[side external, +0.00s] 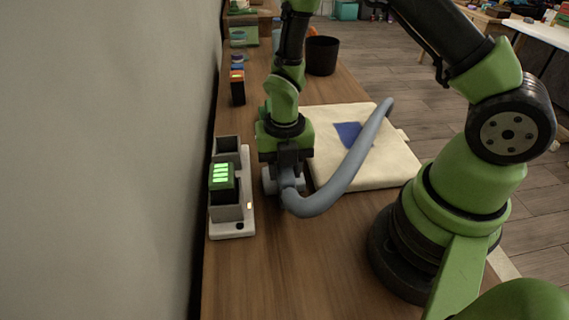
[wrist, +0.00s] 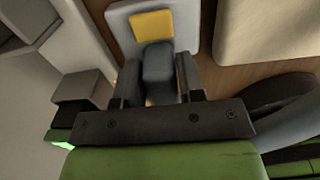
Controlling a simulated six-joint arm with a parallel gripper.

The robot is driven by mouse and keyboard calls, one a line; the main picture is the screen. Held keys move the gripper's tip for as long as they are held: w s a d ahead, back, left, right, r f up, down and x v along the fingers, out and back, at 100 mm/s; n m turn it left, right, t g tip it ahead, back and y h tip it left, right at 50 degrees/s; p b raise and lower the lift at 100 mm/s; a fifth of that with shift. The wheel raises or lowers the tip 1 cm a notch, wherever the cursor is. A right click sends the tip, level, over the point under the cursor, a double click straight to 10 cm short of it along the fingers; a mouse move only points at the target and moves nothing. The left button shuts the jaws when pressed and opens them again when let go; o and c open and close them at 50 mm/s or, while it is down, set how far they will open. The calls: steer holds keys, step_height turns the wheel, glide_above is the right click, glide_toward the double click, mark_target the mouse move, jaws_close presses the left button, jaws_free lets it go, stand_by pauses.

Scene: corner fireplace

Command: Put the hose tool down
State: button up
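The hose tool (side external: 352,165) is a grey curved tube. In the side view it runs from beneath my gripper, bends low over the wooden table and rises to the right across the cream pad. My gripper (side external: 287,172) points down, with its fingers around the tool's grey end piece. In the wrist view, a grey block (wrist: 158,72) sits between the two dark fingers of my gripper (wrist: 160,88), which appear to press its sides. Part of the hose shows at the right edge (wrist: 292,130). Whether the tool's underside touches the table is hidden.
A white dock (side external: 233,228) with a green-lit battery block (side external: 221,181) stands close left, by the wall. A cream pad (side external: 388,178) with a blue patch lies right. A black cup (side external: 322,56) stands behind. The wrist view shows a yellow square (wrist: 152,24) on a pale plate.

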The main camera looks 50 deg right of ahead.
steer(key=o, duration=0.3)
steer(key=r, duration=1)
steer(key=shift+d, duration=0.2)
steer(key=s+r+m+t, duration=0.2)
steer(key=s+r+m, duration=0.2)
steer(key=m, duration=0.5)
steer(key=s+a+r+m+t+y, duration=0.1)
steer(key=s+r+m+t, duration=0.1)
steer(key=s+r+m, duration=0.2)
steer(key=s+r+m+t+y, duration=0.1)
steer(key=s+r+m, duration=0.3)
steer(key=m, duration=1.2)
step_height(320, 180, up, 5)
steer(key=shift+a+f+t, duration=0.1)
steer(key=shift+a+t, duration=0.05)
steer(key=shift+t, duration=0.75)
steer(key=shift+o, duration=0.4)
steer(key=shift+s+m, duration=0.5)
steer(key=shift+m, duration=0.6)
